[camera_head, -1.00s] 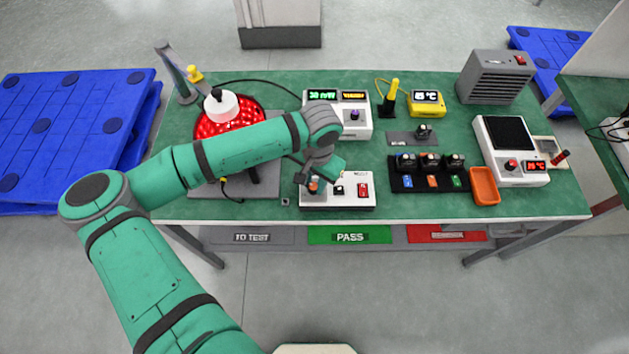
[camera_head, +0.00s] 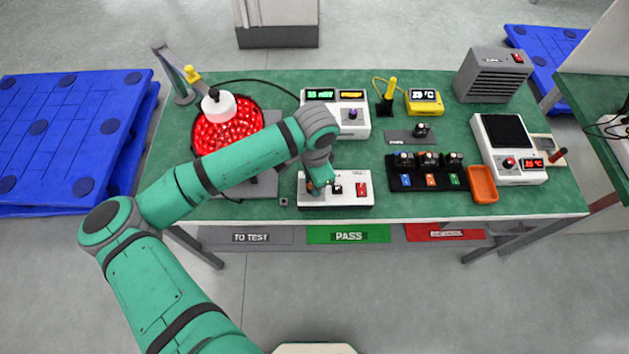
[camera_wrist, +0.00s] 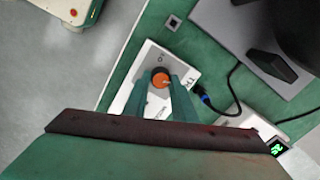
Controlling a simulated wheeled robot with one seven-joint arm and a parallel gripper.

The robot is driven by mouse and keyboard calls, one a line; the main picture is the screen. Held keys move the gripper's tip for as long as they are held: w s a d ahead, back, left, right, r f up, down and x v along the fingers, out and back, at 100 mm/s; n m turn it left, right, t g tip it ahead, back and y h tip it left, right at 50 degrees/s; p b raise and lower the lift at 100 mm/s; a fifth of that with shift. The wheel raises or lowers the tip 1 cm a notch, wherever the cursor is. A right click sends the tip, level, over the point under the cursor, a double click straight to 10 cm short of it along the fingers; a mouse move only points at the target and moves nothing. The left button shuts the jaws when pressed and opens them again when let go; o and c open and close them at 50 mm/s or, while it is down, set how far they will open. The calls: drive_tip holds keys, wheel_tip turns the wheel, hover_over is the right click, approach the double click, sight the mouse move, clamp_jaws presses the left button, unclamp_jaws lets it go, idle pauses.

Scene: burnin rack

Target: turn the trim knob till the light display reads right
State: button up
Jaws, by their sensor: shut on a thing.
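The trim knob (camera_wrist: 160,77), with an orange cap and a pale mark, stands on a white box (camera_head: 352,202) at the front of the bench. My gripper (camera_wrist: 162,84) is shut on the knob, a finger on each side; in the head view my wrist hides most of it. The light display is on a white meter (camera_head: 352,122) behind the box. Its left window (camera_head: 320,94) shows small green figures, which I cannot read surely. A round lamp plate (camera_head: 225,138) glows red under a white dome.
A black tray (camera_head: 430,184) of small modules, an orange dish (camera_head: 482,184) and a white heater unit (camera_head: 508,150) stand to the right. A yellow thermometer (camera_head: 424,101) is at the back. A cable with a blue plug (camera_wrist: 201,90) runs beside the box.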

drive_tip(key=shift+a, duration=0.15)
drive_tip(key=o, duration=1)
drive_tip(key=shift+o, duration=0.2)
drive_tip(key=shift+r, duration=0.6)
wheel_tip(320, 180, up, 10)
drive_tip(key=shift+s+d+f, duration=0.2)
drive_tip(key=shift+d, duration=0.05)
drive_tip(key=shift+s+a, duration=0.1)
drive_tip(key=shift+a, duration=0.05)
